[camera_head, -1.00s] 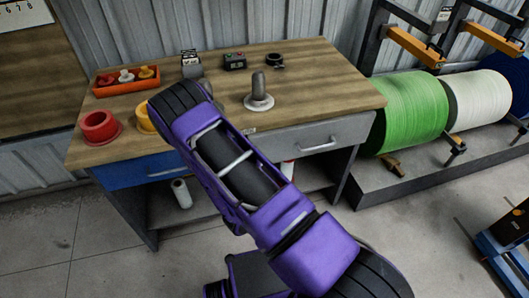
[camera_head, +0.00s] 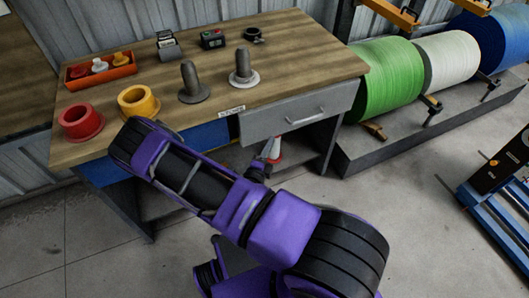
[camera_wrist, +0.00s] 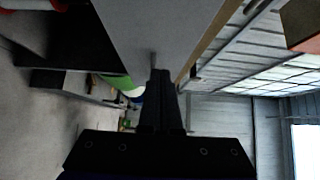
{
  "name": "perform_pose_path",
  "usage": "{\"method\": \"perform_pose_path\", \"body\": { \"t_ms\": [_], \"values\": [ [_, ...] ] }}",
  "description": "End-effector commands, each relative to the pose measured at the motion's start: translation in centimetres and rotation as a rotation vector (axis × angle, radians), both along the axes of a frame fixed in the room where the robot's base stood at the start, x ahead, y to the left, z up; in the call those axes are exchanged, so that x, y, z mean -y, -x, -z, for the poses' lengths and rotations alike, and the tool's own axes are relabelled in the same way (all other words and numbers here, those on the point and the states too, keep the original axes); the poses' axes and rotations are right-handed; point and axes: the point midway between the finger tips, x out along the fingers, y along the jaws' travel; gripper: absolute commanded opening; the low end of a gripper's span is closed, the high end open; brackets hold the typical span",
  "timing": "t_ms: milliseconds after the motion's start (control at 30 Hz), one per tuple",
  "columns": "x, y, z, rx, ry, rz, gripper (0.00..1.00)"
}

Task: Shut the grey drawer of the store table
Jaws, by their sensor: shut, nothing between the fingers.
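The grey drawer (camera_head: 300,113) is at the right of the store table (camera_head: 320,52), under its top, with a pale bar handle (camera_head: 306,117). Its front seems to stand slightly proud of the table; the exact gap cannot be told.
The blue drawer (camera_head: 208,136) is left of the grey one, partly behind my arm. Red (camera_head: 80,121) and yellow (camera_head: 137,102) rings and two spindles stand on the tabletop. A green reel (camera_head: 385,78) sits on a rack to the right. Floor in front is clear.

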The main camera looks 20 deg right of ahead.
Motion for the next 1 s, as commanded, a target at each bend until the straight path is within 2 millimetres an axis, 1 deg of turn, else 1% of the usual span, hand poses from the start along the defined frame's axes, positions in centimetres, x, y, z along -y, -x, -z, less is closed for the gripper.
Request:
{"method": "perform_pose_path", "body": {
  "t_ms": [33,167,300,400,567,867,933,1000],
  "values": [
    [0.9,-0.8,0.0,0.002,-0.001,0.004,0.00],
    [2.7,-2.7,0.0,0.002,-0.001,0.003,0.00],
    [2.4,-5.0,0.1,0.003,-0.004,0.001,0.00],
    [2.4,-5.9,0.1,0.001,-0.003,0.002,0.00],
    [2.3,-6.6,0.0,0.000,-0.001,0.000,0.00],
    [2.3,-6.7,0.0,0.000,-0.001,0.001,0.00],
    [2.3,-7.2,0.2,0.002,-0.002,0.001,0.00],
    [2.3,-8.4,0.3,0.006,-0.002,0.001,0.00]
  ]
}}
